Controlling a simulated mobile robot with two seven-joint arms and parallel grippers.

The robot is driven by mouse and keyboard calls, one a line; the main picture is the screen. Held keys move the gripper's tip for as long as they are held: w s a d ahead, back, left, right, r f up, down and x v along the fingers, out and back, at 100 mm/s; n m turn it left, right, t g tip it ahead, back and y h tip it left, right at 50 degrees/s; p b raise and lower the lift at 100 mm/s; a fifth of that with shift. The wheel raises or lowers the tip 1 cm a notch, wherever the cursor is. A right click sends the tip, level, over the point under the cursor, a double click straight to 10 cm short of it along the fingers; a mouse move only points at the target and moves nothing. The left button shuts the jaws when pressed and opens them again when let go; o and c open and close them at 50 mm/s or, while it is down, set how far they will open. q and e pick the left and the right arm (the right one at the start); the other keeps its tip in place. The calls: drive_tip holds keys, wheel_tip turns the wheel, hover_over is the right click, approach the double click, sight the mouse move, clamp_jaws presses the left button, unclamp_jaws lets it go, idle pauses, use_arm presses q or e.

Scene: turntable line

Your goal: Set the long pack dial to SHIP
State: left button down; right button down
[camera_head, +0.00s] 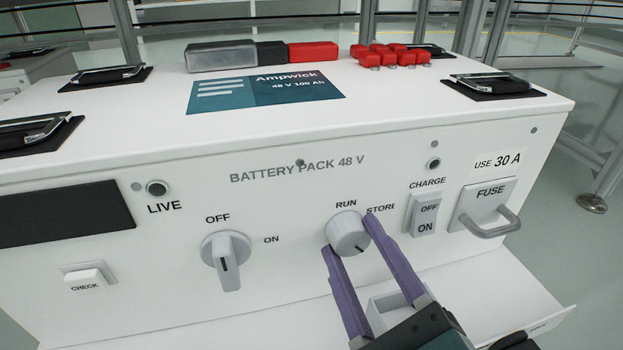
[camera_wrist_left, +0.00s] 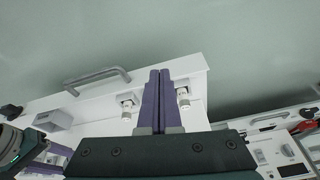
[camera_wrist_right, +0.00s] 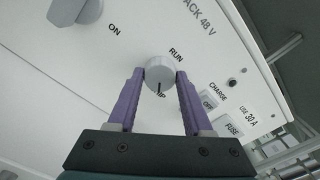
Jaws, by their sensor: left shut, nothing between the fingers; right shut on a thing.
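The long pack dial is a round white knob (camera_head: 345,230) on the front panel, with RUN above it and STORE to its upper right in the head view. My right gripper (camera_head: 348,234) is shut on this knob, one purple finger on each side. In the right wrist view the knob (camera_wrist_right: 159,70) sits between the fingertips. Its black mark points down at lettering that ends in IP; the rest of that word is hidden. In the head view the mark is at the knob's lower right. My left gripper (camera_wrist_left: 159,73) is shut and empty in the left wrist view.
Left of the knob is an OFF/ON rotary switch (camera_head: 226,260). To its right are a CHARGE rocker (camera_head: 424,214) and a FUSE block with a handle (camera_head: 483,205). A CHECK button (camera_head: 84,279) is at lower left. Red caps (camera_head: 391,55) lie on top.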

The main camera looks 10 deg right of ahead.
drive_tip(key=shift+c, duration=1.5)
unclamp_jaws()
drive_tip(key=shift+s, duration=0.1)
drive_tip(key=shift+s, duration=0.3)
drive_tip(key=s+p, duration=0.3)
drive_tip(key=s, duration=0.6)
drive_tip(key=shift+d, duration=0.2)
drive_tip(key=shift+s, duration=0.1)
